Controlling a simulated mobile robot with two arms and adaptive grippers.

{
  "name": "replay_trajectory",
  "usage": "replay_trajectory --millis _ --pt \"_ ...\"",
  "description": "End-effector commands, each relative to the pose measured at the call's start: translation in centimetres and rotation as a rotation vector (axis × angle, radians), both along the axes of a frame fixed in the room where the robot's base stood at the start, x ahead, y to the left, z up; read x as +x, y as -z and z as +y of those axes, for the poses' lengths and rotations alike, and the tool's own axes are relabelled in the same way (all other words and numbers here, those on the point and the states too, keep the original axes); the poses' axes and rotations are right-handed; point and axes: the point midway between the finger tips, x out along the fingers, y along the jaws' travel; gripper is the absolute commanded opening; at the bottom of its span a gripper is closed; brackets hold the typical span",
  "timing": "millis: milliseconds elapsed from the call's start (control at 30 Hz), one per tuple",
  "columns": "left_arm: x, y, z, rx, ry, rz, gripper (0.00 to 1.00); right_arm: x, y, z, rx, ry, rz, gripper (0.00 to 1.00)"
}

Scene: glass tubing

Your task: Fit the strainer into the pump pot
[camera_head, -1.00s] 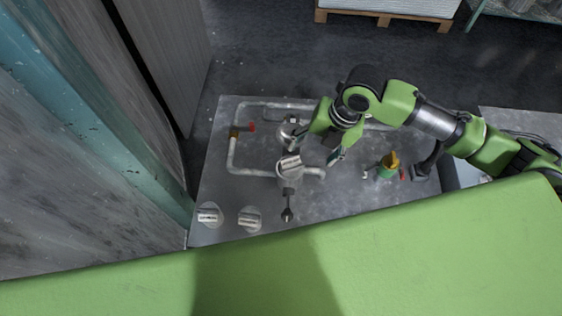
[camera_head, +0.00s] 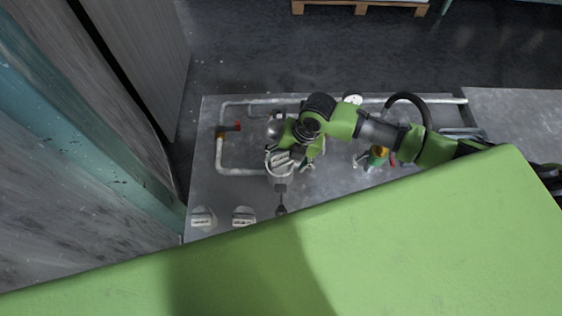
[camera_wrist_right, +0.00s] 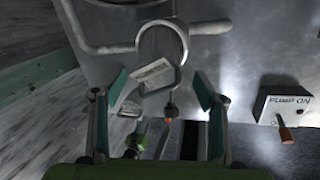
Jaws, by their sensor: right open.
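The grey pump pot (camera_head: 280,168) stands on the metal table, joined to the pipework; in the right wrist view its round mouth (camera_wrist_right: 162,42) shows beyond my fingers. A pale labelled plate (camera_wrist_right: 150,72) lies by its near rim. I cannot make out the strainer with certainty; a silver dome (camera_head: 276,126) sits just behind the pot, partly covered by my arm. My right gripper (camera_head: 306,166) is over the pot's right side. In the wrist view the right gripper (camera_wrist_right: 160,88) has its fingers spread with nothing between the tips. My left gripper is not in view.
Pipes (camera_head: 222,150) with a red-handled valve (camera_head: 236,127) run left of the pot. Two white labelled pieces (camera_head: 203,217) (camera_head: 243,216) lie at the table's front left. A yellow-green fitting (camera_head: 377,157) stands to the right. A "PUMP ON" sign (camera_wrist_right: 282,100) shows in the wrist view.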

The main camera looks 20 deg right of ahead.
Motion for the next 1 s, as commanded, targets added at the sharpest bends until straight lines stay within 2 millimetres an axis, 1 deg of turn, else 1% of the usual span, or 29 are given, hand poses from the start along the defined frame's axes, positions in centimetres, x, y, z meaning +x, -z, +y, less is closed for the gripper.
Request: replay_trajectory --millis 33,100,233,333,533,567,600,667,700,733,767,800,1000 --pt "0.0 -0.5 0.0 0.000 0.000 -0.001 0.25 0.1 0.5 0.3 0.001 0.001 0.003 0.65" --pt "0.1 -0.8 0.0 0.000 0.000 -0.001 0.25 0.3 1.3 0.5 0.001 0.001 0.004 0.65" --pt "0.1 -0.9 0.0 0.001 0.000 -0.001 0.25 0.5 2.9 0.8 0.000 0.000 0.001 0.65" --pt "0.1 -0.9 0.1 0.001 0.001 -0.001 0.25 0.6 3.3 0.9 0.000 0.000 0.001 0.65" --pt "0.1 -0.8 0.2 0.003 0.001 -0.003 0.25 0.6 3.4 0.9 0.000 -0.001 0.000 0.65" --pt "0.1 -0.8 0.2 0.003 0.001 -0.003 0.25 0.6 3.4 0.9 0.000 -0.001 0.000 0.60" --pt "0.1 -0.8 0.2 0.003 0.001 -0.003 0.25 0.6 3.4 0.9 0.000 -0.001 0.000 0.50" --pt "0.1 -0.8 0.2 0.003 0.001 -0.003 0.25 0.6 3.4 0.9 0.000 -0.001 0.000 0.34" --pt "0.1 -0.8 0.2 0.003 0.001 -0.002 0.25 0.6 3.4 0.8 -0.001 -0.001 0.000 0.24" --pt "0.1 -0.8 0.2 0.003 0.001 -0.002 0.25 0.6 3.4 0.8 -0.001 -0.001 0.000 0.22" --pt "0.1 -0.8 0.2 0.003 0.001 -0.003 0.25 0.6 3.4 0.8 -0.001 -0.001 0.000 0.22" --pt "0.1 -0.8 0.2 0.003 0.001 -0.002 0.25 0.6 3.4 0.9 0.000 -0.001 0.000 0.18" --pt "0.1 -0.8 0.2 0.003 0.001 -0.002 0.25 0.6 3.3 0.8 -0.001 -0.001 -0.001 0.18"
